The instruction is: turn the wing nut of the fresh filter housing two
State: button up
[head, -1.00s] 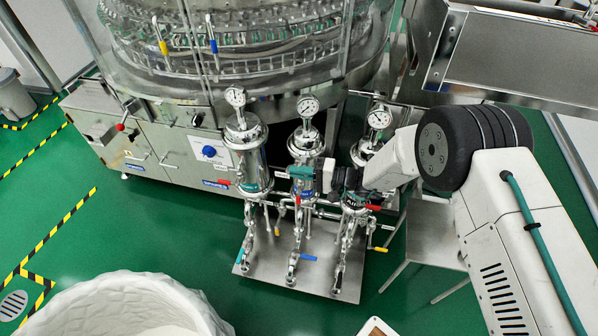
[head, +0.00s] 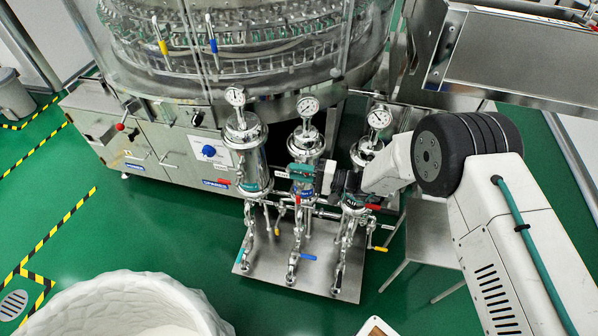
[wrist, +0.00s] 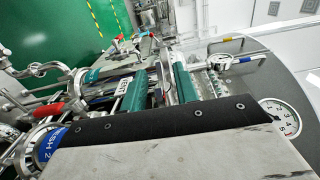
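Three steel filter housings stand in a row in the head view: left (head: 249,160), middle (head: 306,146) and right (head: 366,151). My gripper (head: 300,171) is at the middle housing's upper body, with my wrist coming from the right. In the wrist view its two green finger pads (wrist: 160,88) stand apart with a gap between them. Metal parts show through the gap, but no grip on anything is visible. A blue label (wrist: 48,147) ending in "SH 2" shows at the lower left of the wrist view. I cannot make out the wing nut; my gripper partly hides that area.
The housings stand on a steel base plate (head: 261,252) with pipes and coloured valve handles close around. Pressure gauges (head: 308,106) rise above them. The rotary washer (head: 175,150) is behind. A white tub (head: 120,300) stands front left; green floor is open at left.

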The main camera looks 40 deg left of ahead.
jog(key=v, duration=0.7)
jog(key=shift+w+d, duration=0.25)
jog(key=shift+d, duration=0.05)
dwell(0.3)
